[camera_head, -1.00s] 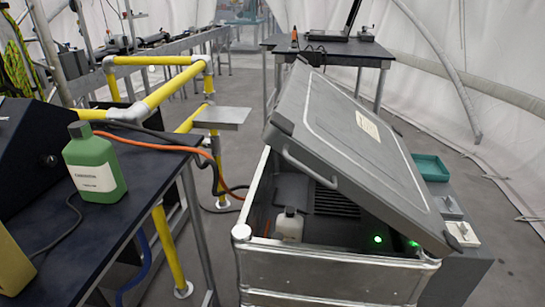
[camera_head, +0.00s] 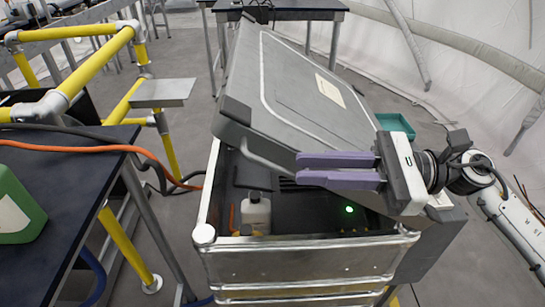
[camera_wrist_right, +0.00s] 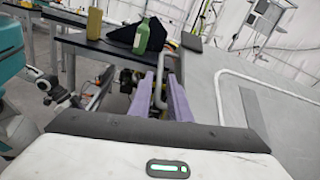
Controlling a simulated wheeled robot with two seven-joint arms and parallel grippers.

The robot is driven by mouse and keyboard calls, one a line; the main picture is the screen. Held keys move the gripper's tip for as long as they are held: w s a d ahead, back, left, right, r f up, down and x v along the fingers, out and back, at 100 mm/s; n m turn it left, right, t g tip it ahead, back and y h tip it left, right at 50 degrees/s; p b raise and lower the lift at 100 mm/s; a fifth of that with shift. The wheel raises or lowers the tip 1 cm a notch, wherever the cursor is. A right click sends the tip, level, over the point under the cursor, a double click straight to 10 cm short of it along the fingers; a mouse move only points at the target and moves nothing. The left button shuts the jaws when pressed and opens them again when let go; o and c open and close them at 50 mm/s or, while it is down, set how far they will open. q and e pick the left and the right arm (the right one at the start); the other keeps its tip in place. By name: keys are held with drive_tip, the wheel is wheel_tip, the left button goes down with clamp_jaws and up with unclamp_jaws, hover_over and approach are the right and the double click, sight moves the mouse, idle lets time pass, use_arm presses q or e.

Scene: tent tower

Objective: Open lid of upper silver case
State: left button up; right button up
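The upper silver case (camera_head: 300,255) stands in the middle of the head view. Its grey lid (camera_head: 285,85) is partly raised and tilted, with the inside showing below its near edge. A pale handle (camera_head: 262,163) runs along that edge. My right gripper (camera_head: 297,169) reaches in from the right, its two purple fingers apart at the near edge of the lid. In the right wrist view, the handle (camera_wrist_right: 160,75) shows between the fingertips; whether they touch it is unclear. My left gripper is not visible.
A white bottle (camera_head: 256,211) and a lit green light (camera_head: 349,209) are inside the case. A dark table (camera_head: 75,200) with a green bottle (camera_head: 15,208) stands at left. Yellow rails (camera_head: 90,65) run behind it. A teal tray (camera_head: 396,125) lies behind the lid at right.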

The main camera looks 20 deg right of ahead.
sight(281, 167)
drive_tip(key=p+x, duration=0.1)
drive_tip(key=x, duration=0.5)
drive_tip(key=shift+w+a+p, duration=0.25)
drive_tip(key=shift+a+p, duration=0.05)
drive_tip(key=shift+p, duration=0.1)
clamp_jaws()
